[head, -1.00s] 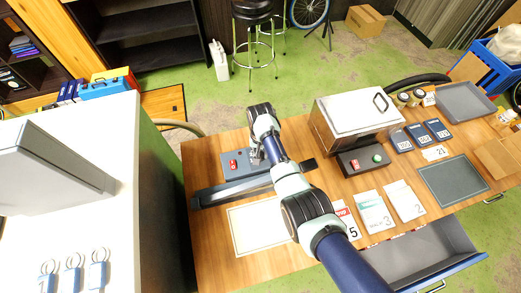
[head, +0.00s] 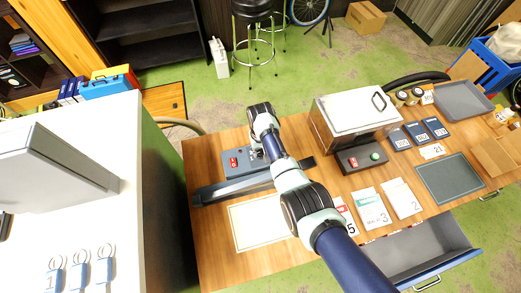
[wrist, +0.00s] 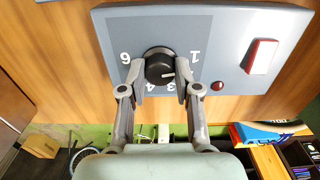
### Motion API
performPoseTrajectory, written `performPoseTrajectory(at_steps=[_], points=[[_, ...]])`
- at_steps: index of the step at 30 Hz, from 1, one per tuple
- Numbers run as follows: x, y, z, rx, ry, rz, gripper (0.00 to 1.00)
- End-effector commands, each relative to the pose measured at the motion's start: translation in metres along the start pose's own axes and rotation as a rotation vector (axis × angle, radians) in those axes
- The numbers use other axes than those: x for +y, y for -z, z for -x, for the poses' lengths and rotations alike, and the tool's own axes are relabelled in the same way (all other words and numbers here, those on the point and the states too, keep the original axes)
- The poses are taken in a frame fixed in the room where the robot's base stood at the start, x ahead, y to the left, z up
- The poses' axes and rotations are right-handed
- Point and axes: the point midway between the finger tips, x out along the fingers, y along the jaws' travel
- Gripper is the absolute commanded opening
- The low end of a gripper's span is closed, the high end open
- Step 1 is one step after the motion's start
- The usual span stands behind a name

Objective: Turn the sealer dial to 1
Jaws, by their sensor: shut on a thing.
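The sealer (head: 205,194) lies on the wooden table, with its long dark bar in front of a grey-blue control panel (head: 229,171). In the wrist view the panel (wrist: 226,50) carries a round black dial (wrist: 158,62) with white numbers around it. The 6 is at its left, the 1 at its right, and 3 and 4 below. A pale mark on the dial points right, about level or slightly down. My gripper (wrist: 159,72) is shut on the dial, one finger on each side. The fingers partly cover the numbers. In the head view my arm largely hides the dial.
A red switch (wrist: 261,57) and a small red light (wrist: 217,86) are on the panel right of the dial. A silver box machine (head: 352,112) stands to the right. A framed sheet (head: 262,221) lies in front of the sealer, and an open drawer (head: 425,250) juts out in front.

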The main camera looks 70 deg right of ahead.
Motion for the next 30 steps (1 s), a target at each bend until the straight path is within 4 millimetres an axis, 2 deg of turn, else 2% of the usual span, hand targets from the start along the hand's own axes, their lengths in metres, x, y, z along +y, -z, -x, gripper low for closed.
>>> performPoseTrajectory(at_steps=[4, 5, 9, 20, 23, 30], points=[[0.000, 0.000, 0.001, 0.001, 0.000, 0.000, 0.00], [0.000, 0.000, 0.000, 0.001, 0.000, 0.000, 0.33], [0.000, 0.000, 0.000, 0.001, 0.000, 0.000, 0.57], [0.000, 0.001, 0.005, 0.003, 0.000, -0.001, 0.57], [0.000, 0.001, 0.021, 0.004, 0.000, -0.001, 0.57], [0.000, 0.001, 0.082, 0.005, 0.000, -0.001, 0.57]])
